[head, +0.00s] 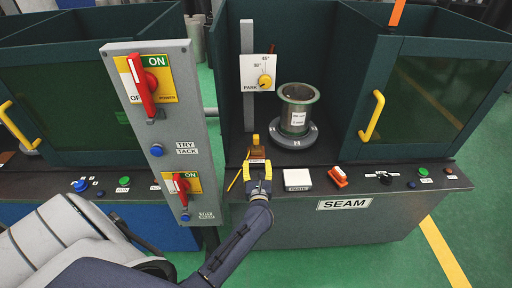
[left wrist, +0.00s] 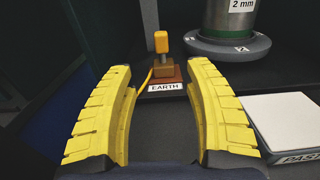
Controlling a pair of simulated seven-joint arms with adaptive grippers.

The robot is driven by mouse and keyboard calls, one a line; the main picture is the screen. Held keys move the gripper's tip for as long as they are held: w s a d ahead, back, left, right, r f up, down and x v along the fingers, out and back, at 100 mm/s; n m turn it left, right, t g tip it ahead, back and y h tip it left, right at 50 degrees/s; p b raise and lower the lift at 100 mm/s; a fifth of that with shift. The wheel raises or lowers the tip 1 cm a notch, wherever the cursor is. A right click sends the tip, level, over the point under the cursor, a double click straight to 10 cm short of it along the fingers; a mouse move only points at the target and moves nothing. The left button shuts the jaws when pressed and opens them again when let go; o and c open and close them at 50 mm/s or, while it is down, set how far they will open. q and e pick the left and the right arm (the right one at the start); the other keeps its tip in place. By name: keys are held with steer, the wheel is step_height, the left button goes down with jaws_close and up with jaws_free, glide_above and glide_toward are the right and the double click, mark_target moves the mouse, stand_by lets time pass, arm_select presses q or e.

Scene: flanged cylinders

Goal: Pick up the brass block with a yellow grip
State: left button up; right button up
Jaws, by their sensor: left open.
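The brass block (head: 257,152) with its upright yellow grip (head: 256,139) stands on the dark ledge of the SEAM machine, left of the flanged cylinder (head: 297,112). In the left wrist view the yellow grip (left wrist: 161,42) rises on a short stem from the brown-orange block (left wrist: 168,73), with an EARTH label in front. My left gripper (head: 258,168) is open and empty just in front of the block. In the left wrist view its yellow fingers (left wrist: 160,72) frame the block from the near side, with the block beyond them. My right gripper is not in view.
A white PASTE box (head: 297,180) lies right of my left gripper, with a red-orange item (head: 338,177) beyond it. The grey switch panel (head: 165,130) stands close on the left. The cylinder rests on a grey round base (head: 294,137) behind. A yellow rod or cable lies beside the block.

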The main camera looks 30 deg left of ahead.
mark_target(256, 140)
arm_select(q)
steer(key=x, duration=1.6)
steer(key=shift+w+a, duration=0.15)
steer(key=shift+w, duration=0.1)
steer(key=shift+c, duration=0.3)
jaws_close()
